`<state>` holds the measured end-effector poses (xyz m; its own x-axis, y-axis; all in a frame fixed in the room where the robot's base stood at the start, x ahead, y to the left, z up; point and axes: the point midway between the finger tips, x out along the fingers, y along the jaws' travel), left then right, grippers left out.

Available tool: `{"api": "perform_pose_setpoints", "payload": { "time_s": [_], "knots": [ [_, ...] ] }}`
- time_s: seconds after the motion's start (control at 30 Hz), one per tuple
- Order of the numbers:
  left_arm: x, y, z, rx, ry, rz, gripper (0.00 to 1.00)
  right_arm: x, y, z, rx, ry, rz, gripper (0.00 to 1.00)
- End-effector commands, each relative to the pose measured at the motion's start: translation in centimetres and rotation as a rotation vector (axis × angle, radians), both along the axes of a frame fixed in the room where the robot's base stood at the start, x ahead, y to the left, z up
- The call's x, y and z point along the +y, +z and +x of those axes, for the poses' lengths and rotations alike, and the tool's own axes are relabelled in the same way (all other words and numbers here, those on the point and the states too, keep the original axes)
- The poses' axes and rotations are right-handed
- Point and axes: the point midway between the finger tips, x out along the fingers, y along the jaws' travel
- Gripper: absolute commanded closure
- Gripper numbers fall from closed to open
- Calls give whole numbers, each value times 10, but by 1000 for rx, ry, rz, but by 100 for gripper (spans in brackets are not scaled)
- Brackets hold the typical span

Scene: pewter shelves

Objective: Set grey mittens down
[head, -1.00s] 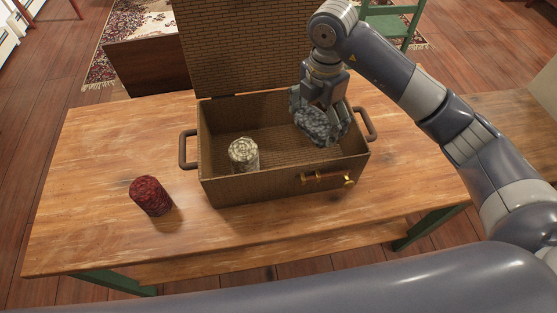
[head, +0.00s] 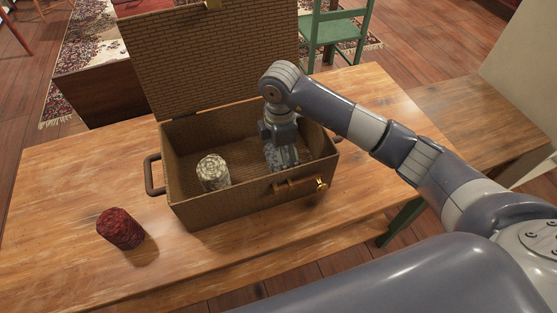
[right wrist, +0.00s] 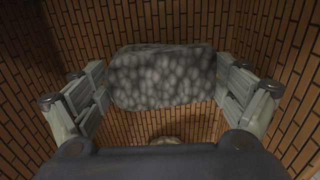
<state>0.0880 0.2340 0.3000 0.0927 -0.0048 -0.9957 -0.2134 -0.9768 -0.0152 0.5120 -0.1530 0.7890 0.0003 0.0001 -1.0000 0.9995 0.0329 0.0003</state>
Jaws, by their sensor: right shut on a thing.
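The grey mittens, a rolled, mottled grey bundle, sit between the fingers of my right gripper (head: 284,158) in the right half of the open wicker basket (head: 235,203). In the right wrist view the mittens (right wrist: 162,75) span the gap between the two fingers, which press on both ends. In the head view the fingers and wrist mostly hide the mittens. They are low inside the basket; I cannot tell whether they touch its floor. My left gripper is not in view.
A cream-and-grey roll (head: 213,172) stands in the basket's left half. The raised lid (head: 210,62) stands behind. A green chair (head: 335,30) is beyond the table.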

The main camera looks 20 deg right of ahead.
Motion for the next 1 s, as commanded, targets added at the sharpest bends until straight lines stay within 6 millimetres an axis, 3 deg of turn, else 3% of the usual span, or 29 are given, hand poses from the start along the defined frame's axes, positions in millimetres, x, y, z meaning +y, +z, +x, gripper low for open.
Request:
{"api": "perform_pose_setpoints", "payload": {
  "time_s": [0.17, 0.53, 0.57, 1.0],
  "knots": [
    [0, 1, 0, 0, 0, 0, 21, 0, -24, -1, 2, 0, 0, 37],
    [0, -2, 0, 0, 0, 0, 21, 0, -29, 0, 0, 2, 0, 37],
    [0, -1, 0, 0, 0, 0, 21, 0, -28, 0, 0, 2, 1, 2],
    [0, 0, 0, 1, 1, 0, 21, 0, -26, 0, 0, 2, 1, 0]
  ]
}}
